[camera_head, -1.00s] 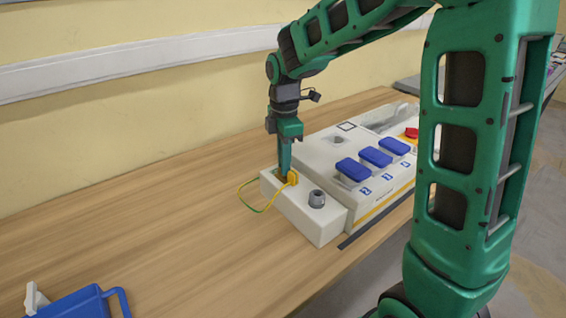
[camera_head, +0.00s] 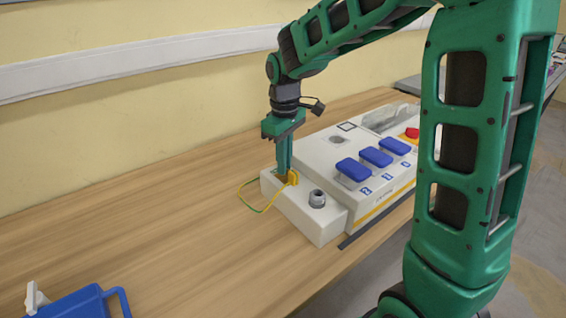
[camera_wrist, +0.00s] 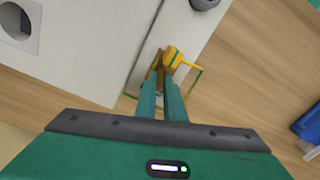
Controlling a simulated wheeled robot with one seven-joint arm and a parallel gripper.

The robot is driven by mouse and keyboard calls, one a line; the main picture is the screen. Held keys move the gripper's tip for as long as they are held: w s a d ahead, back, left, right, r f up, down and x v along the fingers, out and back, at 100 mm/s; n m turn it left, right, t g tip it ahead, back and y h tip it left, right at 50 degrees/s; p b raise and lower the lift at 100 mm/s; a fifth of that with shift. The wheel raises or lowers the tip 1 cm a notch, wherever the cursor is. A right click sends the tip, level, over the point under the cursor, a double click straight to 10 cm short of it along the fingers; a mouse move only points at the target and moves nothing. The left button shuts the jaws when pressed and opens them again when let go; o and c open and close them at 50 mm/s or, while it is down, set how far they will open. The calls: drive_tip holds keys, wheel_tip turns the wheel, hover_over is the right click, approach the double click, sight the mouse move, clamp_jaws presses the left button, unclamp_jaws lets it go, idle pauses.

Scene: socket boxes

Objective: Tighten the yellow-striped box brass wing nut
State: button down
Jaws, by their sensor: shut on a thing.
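The yellow-striped box (camera_head: 366,214) is white, with a yellow stripe along its front lower edge and blue-lidded sockets on top. A narrower white end section (camera_head: 318,222) adjoins its left end. My gripper (camera_head: 284,178) points down at the far left of that section. Its fingers are shut on the brass wing nut (camera_wrist: 157,60), which shows only in small part between the fingertips in the wrist view. A yellow lug (camera_head: 293,178) with a green-yellow wire loop (camera_head: 250,208) sits right beside the fingertips.
A grey round fitting (camera_head: 317,198) stands on the end section near the fingers. A red button (camera_head: 411,132) is on the box's far part. A blue object with a handle (camera_head: 80,302) lies at the table's near left. The wooden table (camera_head: 150,220) is clear between them.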

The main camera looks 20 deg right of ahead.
drive_tip(key=shift+w+r+m, duration=0.1)
drive_tip(key=shift+w+m, duration=0.05)
drive_tip(key=shift+m, duration=0.7)
drive_tip(key=shift+w+r+m, duration=0.1)
drive_tip(key=shift+m, duration=0.75)
drive_tip(key=shift+f+m, duration=0.1)
drive_tip(key=shift+m, duration=0.2)
drive_tip(key=c, duration=2.2)
unclamp_jaws()
drive_tip(key=shift+o, duration=0.2)
drive_tip(key=shift+s, duration=0.1)
wheel_tip(320, 180, up, 11)
drive_tip(key=shift+f, duration=0.2)
